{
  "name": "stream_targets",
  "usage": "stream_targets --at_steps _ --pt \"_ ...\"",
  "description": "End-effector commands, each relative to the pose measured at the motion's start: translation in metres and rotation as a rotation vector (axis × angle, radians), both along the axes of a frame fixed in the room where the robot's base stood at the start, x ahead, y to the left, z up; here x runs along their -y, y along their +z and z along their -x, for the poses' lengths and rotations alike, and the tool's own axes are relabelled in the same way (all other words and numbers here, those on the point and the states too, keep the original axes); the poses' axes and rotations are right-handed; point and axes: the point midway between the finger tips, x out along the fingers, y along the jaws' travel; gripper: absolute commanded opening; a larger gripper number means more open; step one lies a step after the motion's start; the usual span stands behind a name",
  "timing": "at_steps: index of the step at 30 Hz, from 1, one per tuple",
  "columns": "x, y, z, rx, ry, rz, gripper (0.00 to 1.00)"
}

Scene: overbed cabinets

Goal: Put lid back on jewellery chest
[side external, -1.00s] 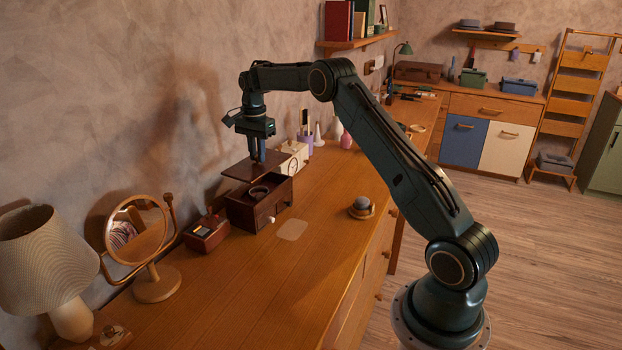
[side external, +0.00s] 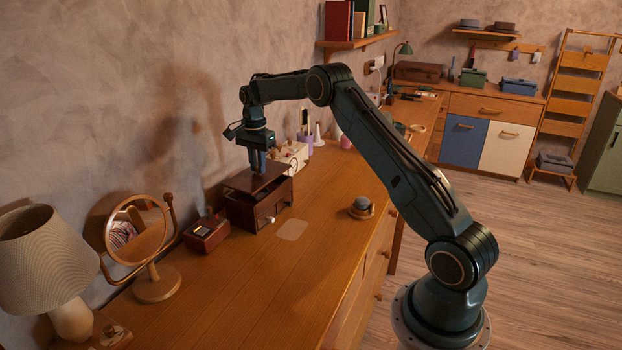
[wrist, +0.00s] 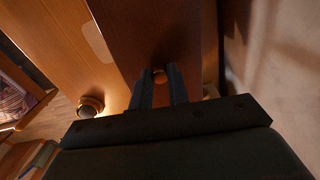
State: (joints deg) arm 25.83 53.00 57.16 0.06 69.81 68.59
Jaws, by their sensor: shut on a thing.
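The jewellery chest (side external: 268,211) is a dark brown wooden box with a small pale knob low on its front, standing on the long wooden dresser top. Its lid (side external: 250,180) is a flat dark brown panel lying level over the chest's top. I cannot tell whether the lid touches the rim or sits slightly above it. My gripper (side external: 257,168) points down over the lid. In the wrist view my gripper (wrist: 159,73) is shut on the lid's small round knob (wrist: 159,77), with the lid (wrist: 150,30) stretching out beneath. The chest's inside is mostly hidden.
A small reddish box (side external: 206,234) stands left of the chest, beside a round mirror (side external: 137,228) and a lamp (side external: 45,260). A cream box (side external: 291,154) stands close behind. A round grey-topped object (side external: 361,207) sits right.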

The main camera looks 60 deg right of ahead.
Motion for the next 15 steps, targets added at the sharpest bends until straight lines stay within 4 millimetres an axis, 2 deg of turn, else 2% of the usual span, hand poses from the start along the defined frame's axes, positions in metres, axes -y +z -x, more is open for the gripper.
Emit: stream_targets --at_steps 9,15 --pt "0.0 -0.021 0.0 -0.002 0.0 -0.001 0.0" --pt "0.0 -0.027 0.0 0.0 0.0 0.0 0.0"
